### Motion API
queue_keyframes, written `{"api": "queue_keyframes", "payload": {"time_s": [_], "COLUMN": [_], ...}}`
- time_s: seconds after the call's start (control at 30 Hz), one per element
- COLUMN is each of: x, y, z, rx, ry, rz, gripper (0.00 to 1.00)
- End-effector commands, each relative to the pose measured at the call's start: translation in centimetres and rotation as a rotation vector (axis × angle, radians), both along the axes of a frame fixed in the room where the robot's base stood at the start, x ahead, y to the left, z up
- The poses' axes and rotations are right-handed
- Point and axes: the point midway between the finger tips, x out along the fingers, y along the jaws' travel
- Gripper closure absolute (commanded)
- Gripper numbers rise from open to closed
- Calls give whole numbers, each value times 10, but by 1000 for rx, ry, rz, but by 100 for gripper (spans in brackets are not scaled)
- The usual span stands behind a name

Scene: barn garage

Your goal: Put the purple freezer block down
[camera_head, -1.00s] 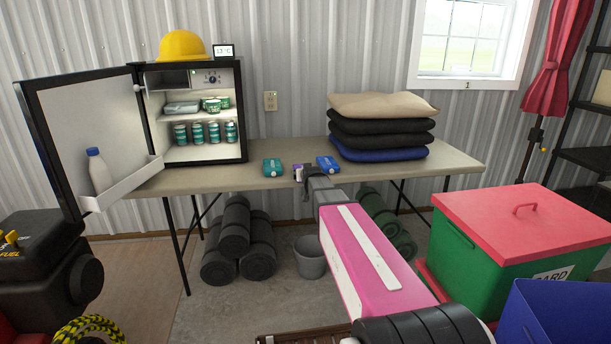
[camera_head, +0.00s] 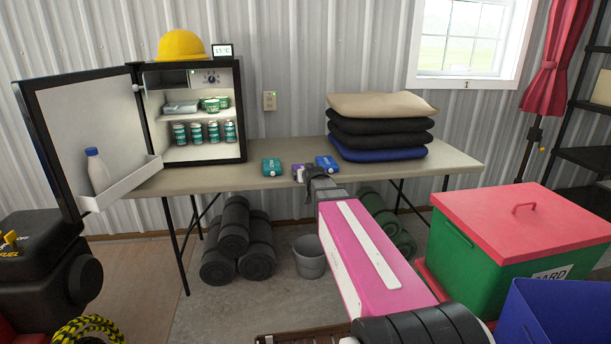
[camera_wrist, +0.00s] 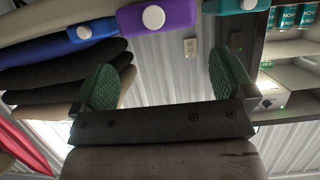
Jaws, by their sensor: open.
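The purple freezer block (camera_head: 298,172), with a round white cap, lies near the table's front edge, between a teal block (camera_head: 272,167) and a blue block (camera_head: 327,164). My gripper (camera_head: 311,175) is just in front of it and partly hides it in the head view. In the wrist view, the purple block (camera_wrist: 160,17) is beyond the fingertips, and my gripper (camera_wrist: 165,80) has its two green-padded fingers spread wide with nothing between them. The blue block (camera_wrist: 95,28) and teal block (camera_wrist: 238,6) are on either side of it there.
The table (camera_head: 215,180) carries an open fridge (camera_head: 240,110) with cans inside, and a stack of cushions (camera_head: 380,126) at the right. Bare tabletop lies between the fridge and the teal block. A green bin with a red lid (camera_head: 520,220) stands at the right.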

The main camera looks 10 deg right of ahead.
Motion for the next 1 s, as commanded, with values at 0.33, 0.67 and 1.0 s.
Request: {"api": "queue_keyframes", "payload": {"time_s": [0.33,0.67,1.0], "x": [-50,-149,-292], "y": [0,0,0], "z": [10,-117,-207], "rx": [0,0,0], "ry": [27,532,1110], "rz": [0,0,0], "gripper": [0,0,0]}}
